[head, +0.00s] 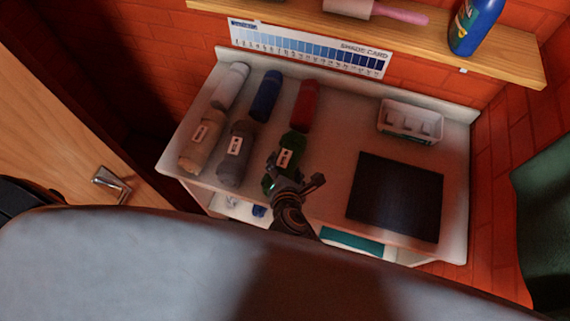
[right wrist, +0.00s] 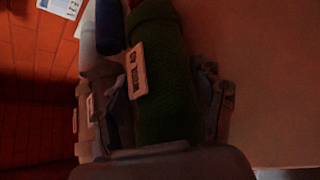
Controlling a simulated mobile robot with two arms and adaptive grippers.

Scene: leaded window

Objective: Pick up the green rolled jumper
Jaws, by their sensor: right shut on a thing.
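The green rolled jumper (head: 291,147) lies on the white table top (head: 335,150), in front of the red roll. A pale label is on its upper side. My right gripper (head: 295,182) is at the near end of the green roll, with its fingers around it. In the right wrist view the green jumper (right wrist: 160,75) runs between the two fingers, which are shut on it. I cannot tell whether the roll is lifted clear of the table. My left gripper does not show.
Grey (head: 237,153), tan (head: 203,140), white (head: 231,85), blue (head: 265,95) and red (head: 305,105) rolls lie beside or behind it. A dark mat (head: 396,196) and a white basket (head: 410,121) are at right. A wooden shelf (head: 480,61) overhangs the back.

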